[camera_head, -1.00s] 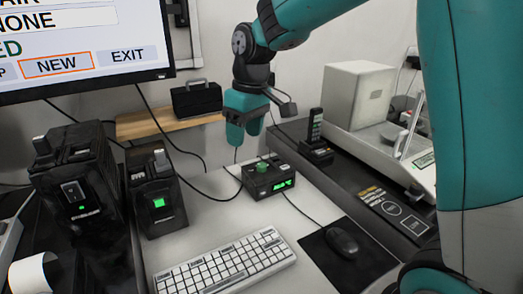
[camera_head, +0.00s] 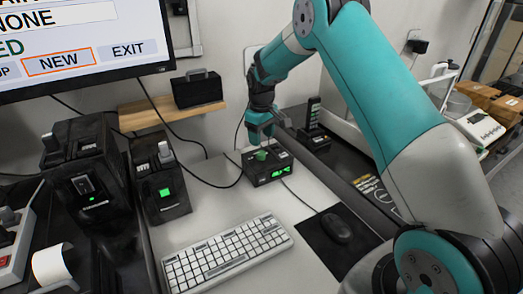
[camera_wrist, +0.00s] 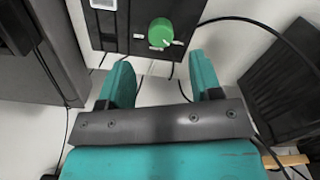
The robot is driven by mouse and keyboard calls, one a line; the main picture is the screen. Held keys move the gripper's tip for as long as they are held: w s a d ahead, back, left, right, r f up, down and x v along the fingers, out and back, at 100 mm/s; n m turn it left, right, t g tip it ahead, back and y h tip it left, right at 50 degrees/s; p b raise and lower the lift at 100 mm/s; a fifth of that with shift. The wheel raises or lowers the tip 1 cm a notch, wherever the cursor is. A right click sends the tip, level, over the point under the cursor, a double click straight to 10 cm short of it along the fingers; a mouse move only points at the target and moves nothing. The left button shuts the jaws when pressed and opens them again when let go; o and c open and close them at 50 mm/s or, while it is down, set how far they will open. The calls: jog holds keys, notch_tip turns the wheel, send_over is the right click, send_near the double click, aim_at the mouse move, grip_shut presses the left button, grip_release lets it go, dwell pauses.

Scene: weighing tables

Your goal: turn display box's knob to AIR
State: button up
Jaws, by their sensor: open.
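The display box (camera_head: 268,168) is a small black box with a lit green readout, standing on the light table below the monitor. Its green knob (camera_head: 261,155) sits on the top face and also shows in the wrist view as a round green knob (camera_wrist: 161,32) with a pale pointer line and small marks around it. The marks are too small to read. My gripper (camera_head: 259,137) is just above and behind the box in the head view. In the wrist view my open fingers (camera_wrist: 160,75) are apart and empty, with the knob beyond their tips, roughly between them.
A white keyboard (camera_head: 226,252) and a black mouse (camera_head: 336,228) lie in front of the box. Two dark devices (camera_head: 84,172) (camera_head: 159,180) stand left. A handset in a cradle (camera_head: 313,125) stands right. Cables run beside the box.

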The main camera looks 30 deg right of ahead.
aim_at(262, 153)
notch_tip(262, 153, down, 6)
jog(key=shift+f, duration=0.15)
jog(key=shift+c, duration=0.4)
jog(key=c, duration=0.9)
jog(key=shift+o, duration=0.2)
